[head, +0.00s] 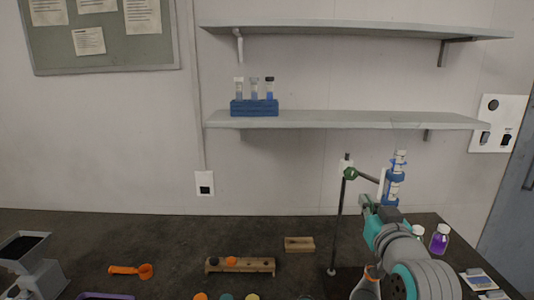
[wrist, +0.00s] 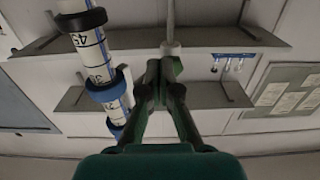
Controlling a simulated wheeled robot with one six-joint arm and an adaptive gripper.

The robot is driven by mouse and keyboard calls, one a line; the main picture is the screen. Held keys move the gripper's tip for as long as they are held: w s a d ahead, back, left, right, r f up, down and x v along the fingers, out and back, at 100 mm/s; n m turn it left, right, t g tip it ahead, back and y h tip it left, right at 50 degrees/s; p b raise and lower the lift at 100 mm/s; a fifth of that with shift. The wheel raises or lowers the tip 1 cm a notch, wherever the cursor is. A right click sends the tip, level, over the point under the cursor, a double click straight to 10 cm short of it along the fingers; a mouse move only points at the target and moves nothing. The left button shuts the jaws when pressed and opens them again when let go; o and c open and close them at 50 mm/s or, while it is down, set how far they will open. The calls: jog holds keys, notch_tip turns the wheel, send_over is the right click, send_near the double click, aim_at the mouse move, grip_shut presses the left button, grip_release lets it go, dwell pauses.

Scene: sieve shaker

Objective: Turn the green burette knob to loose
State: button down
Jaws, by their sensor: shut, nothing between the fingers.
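The green knob (head: 350,173) is on the clamp near the top of a thin upright stand rod (head: 339,215) in the head view. The white burette (head: 397,185), with blue clamp parts, stands to its right; its marked tube (wrist: 92,45) fills the left of the wrist view. My gripper (head: 364,199) is just below and right of the knob. In the wrist view my gripper (wrist: 164,70) is shut with its dark green fingertips together. A pale rod end shows just beyond the tips. I cannot tell whether the tips touch the knob, which is not clearly distinguishable there.
The shelf (head: 330,119) behind holds a blue rack (head: 254,107) with several vials. On the dark bench lie an orange scoop (head: 130,270), a wooden rack (head: 240,265) and a wooden block (head: 299,244). A purple bottle (head: 439,239) stands right of my arm.

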aim_at(350, 173)
jog(key=shift+s, duration=0.3)
jog(key=shift+a, duration=0.1)
jog(key=w, duration=0.2)
jog(key=w+a, duration=0.1)
jog(key=w, duration=0.3)
jog(key=shift+a+r, duration=0.15)
jog(key=shift+a, duration=0.2)
jog(key=shift+r, duration=0.2)
dwell(0.7)
